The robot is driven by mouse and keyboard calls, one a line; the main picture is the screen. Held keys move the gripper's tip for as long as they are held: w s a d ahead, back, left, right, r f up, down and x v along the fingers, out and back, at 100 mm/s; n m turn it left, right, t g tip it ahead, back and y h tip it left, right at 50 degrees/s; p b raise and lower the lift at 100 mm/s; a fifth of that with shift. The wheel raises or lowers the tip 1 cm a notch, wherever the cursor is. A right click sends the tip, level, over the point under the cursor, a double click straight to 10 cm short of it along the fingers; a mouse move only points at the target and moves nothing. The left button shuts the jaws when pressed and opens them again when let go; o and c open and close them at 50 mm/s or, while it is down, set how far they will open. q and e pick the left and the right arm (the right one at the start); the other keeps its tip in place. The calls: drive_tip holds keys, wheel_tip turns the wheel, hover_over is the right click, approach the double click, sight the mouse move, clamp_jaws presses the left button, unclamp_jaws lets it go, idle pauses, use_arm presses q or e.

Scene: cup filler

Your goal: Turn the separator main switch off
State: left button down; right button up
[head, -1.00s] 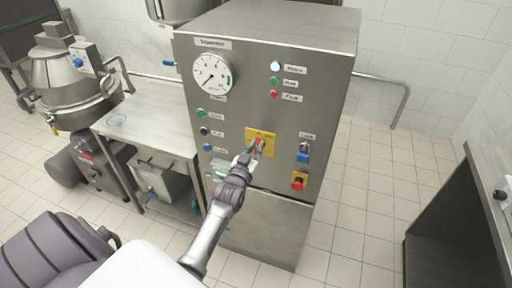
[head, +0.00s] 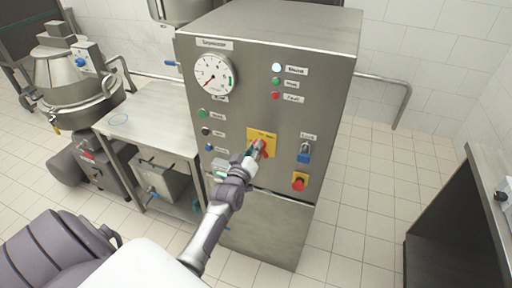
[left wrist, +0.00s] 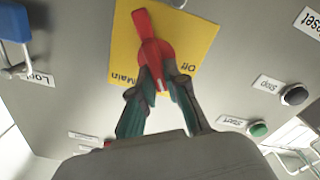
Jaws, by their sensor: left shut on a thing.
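The main switch is a red handle (head: 265,151) on a yellow plate (head: 271,136) on the front of the steel separator cabinet. My left gripper (head: 257,147) is at the plate, shut on the handle. In the left wrist view, the picture is upside down. There the two fingertips (left wrist: 162,84) close on one end of the red handle (left wrist: 146,30), which leans slightly. The yellow plate (left wrist: 193,42) shows the words "Main" and "Off" beside the handle. In the head view the gripper hides part of the switch. My right gripper is not in view.
A blue padlock (head: 304,156) hangs right of the switch, above a red emergency knob (head: 299,183). Several push buttons (head: 206,131) sit to the left. A gauge (head: 214,74) is above. A steel table (head: 150,110) stands left of the cabinet; open floor lies right.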

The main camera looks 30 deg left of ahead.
use_arm(q)
drive_tip(key=n, duration=0.3)
drive_tip(key=n+b, duration=0.1)
drive_tip(key=n, duration=0.3)
drive_tip(key=f+n+b, duration=0.1)
drive_tip(key=n, duration=0.3)
drive_tip(key=shift+a+f, duration=0.1)
drive_tip(key=shift+a, duration=0.15)
idle(0.4)
drive_tip(key=c, duration=1.2)
unclamp_jaws()
drive_tip(key=v, duration=1.2)
